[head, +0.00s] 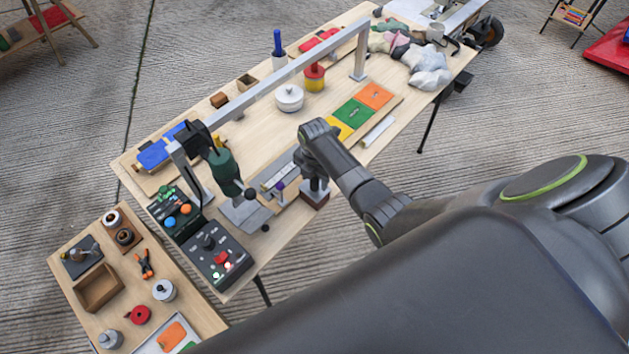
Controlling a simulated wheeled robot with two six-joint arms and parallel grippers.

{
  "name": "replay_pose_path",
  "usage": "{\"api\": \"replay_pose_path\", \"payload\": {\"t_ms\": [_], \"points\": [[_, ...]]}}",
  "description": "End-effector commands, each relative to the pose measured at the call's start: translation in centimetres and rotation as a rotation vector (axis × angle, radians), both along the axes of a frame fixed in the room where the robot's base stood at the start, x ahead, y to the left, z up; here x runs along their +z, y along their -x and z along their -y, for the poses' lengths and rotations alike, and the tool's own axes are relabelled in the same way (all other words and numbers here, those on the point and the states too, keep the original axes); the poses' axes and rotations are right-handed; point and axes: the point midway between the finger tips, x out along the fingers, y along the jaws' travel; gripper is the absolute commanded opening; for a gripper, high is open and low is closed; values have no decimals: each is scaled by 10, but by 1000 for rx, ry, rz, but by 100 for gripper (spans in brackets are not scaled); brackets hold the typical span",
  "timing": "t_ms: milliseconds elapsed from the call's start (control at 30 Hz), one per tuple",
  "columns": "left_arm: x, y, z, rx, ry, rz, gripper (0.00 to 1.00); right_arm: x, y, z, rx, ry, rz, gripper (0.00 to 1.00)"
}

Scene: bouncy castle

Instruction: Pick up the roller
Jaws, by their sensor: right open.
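My right arm reaches in from the right over the long wooden worktable (215,128). My right gripper (315,187) points down near the table's front edge, and it is open. Its fingers are small and partly hidden by my wrist. Just below it stands a small brown block with a light top (315,200). Left of the gripper, a small upright tool with a purple top (280,187) stands by a grey metal strip. I cannot tell for certain which item is the roller. My left gripper is out of view.
Control boxes with buttons (215,258) sit at the front left. A lower side table (75,235) holds several small items.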

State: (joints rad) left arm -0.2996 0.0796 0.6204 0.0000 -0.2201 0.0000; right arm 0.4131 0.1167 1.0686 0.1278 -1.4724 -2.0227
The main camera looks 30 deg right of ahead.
Motion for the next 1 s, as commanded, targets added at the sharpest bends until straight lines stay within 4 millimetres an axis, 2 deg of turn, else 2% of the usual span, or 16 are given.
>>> {"api": "replay_pose_path", "payload": {"t_ms": [167,533,800,1000], "points": [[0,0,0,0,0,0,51,0,0,0,0,0,1,50],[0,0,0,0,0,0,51,1,-1,0,0,0,1,3],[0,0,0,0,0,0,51,3,-1,0,0,0,2,3],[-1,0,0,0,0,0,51,23,-1,0,0,0,4,3]]}}
